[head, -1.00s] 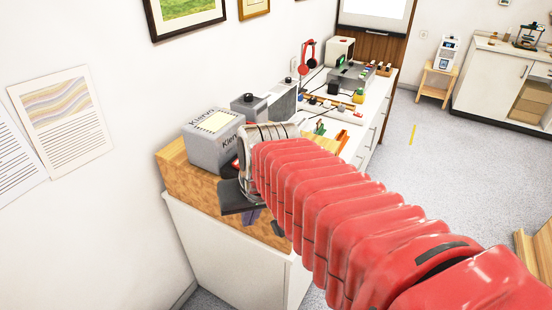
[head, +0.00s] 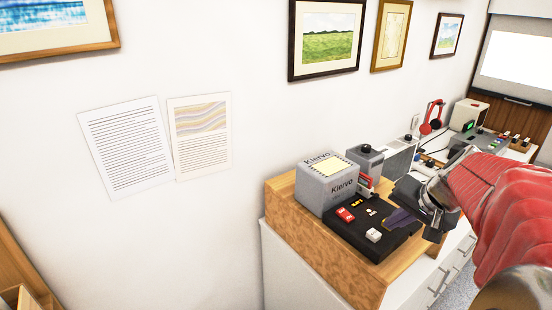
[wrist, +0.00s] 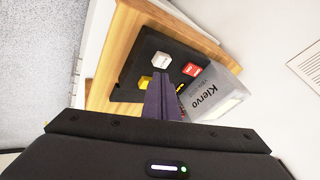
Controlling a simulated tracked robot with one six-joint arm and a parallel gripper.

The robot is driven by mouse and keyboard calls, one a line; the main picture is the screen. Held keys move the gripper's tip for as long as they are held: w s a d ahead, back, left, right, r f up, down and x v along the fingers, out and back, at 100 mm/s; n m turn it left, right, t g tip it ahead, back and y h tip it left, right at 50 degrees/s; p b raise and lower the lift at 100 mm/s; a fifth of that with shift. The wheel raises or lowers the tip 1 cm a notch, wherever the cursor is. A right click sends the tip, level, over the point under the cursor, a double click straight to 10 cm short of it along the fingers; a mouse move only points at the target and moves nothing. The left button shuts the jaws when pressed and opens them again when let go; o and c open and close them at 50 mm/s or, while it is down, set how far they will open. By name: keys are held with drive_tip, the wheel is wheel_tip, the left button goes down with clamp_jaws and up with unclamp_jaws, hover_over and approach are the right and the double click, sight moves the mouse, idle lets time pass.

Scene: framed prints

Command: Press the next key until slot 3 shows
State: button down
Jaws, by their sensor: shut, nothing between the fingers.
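A grey box marked Klervo (head: 328,184) with a pale yellow top panel stands on a wooden block. In front of it is a black key panel (head: 362,240) carrying a red key (head: 345,214), a white key (head: 374,235) and small yellow marks. In the wrist view the white key (wrist: 162,60), the red key (wrist: 191,69) and a yellow piece (wrist: 145,82) show around my fingertips. My gripper (head: 393,213) has dark purple fingers, shut and empty, over the panel. I cannot tell whether they touch it. The fingers (wrist: 162,78) hide part of the panel. No slot number is readable.
The wooden block (head: 312,238) sits on a white cabinet against the wall. A smaller grey box with a black knob (head: 366,163) stands behind. Red headphones (head: 431,119) and other devices fill the counter farther back. Papers and framed prints hang on the wall.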

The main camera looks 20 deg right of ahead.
drive_tip(key=w+d+r+t, duration=0.2)
drive_tip(key=w+d+r, duration=0.3)
drive_tip(key=shift+w+d+r+t+h, duration=0.15)
drive_tip(key=shift+r+t+h, duration=0.15)
drive_tip(key=shift+r+t, duration=0.1)
drive_tip(key=shift+f, duration=0.15)
drive_tip(key=shift+f, duration=4.25)
drive_tip(key=shift+f, duration=1.2)
idle(0.5)
drive_tip(key=shift+r, duration=1.25)
drive_tip(key=shift+r, duration=0.15)
